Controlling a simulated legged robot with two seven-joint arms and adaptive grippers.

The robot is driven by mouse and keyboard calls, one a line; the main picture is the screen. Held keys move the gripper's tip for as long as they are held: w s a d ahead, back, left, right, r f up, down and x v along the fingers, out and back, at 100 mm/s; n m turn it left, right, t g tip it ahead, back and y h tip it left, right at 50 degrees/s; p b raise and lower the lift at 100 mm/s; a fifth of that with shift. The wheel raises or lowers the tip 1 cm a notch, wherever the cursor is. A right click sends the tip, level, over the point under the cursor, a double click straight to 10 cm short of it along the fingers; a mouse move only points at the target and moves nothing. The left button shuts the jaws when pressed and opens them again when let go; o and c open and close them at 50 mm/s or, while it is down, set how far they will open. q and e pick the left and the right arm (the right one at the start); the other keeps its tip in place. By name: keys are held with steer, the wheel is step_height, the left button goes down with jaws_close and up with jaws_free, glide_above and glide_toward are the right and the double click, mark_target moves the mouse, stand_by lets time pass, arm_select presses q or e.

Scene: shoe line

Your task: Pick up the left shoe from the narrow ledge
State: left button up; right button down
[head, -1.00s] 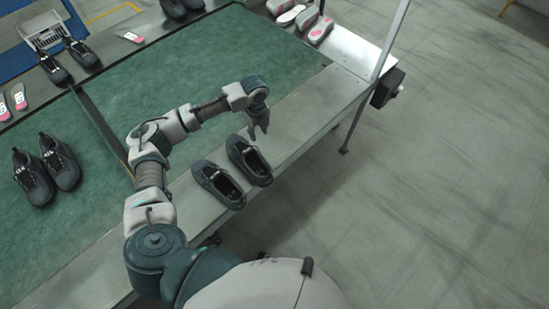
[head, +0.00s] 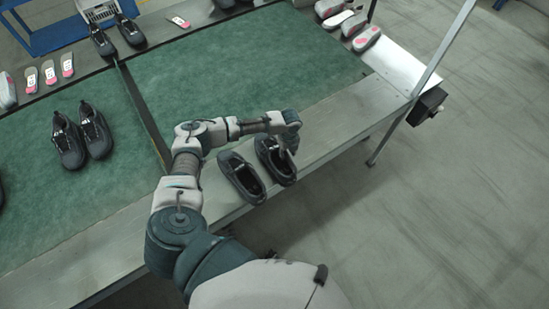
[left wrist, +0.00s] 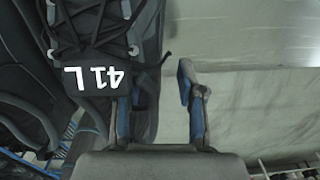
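Two dark grey shoes stand side by side on the narrow metal ledge (head: 330,143). The one at the right in the head view (head: 268,160) is under my left gripper (head: 289,142). In the left wrist view, the shoe's tongue label reads "41 L" (left wrist: 97,79), so it is the left shoe. The other shoe (head: 238,178) stands beside it, and part of it shows at the left of the wrist view (left wrist: 20,85). My left gripper (left wrist: 157,98) is open, one finger over the shoe and the other beyond its side edge. Contact cannot be told. My right gripper is not in view.
Another pair of shoes (head: 82,137) stands on the green mat (head: 235,75). Several insoles (head: 49,72) and shoes line the far edge. A metal post (head: 440,55) rises at the ledge's right end. The floor to the right is clear.

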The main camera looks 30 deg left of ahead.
arm_select(q)
steer(key=shift+f, duration=0.85)
jaws_close()
steer(key=shift+r, duration=0.1)
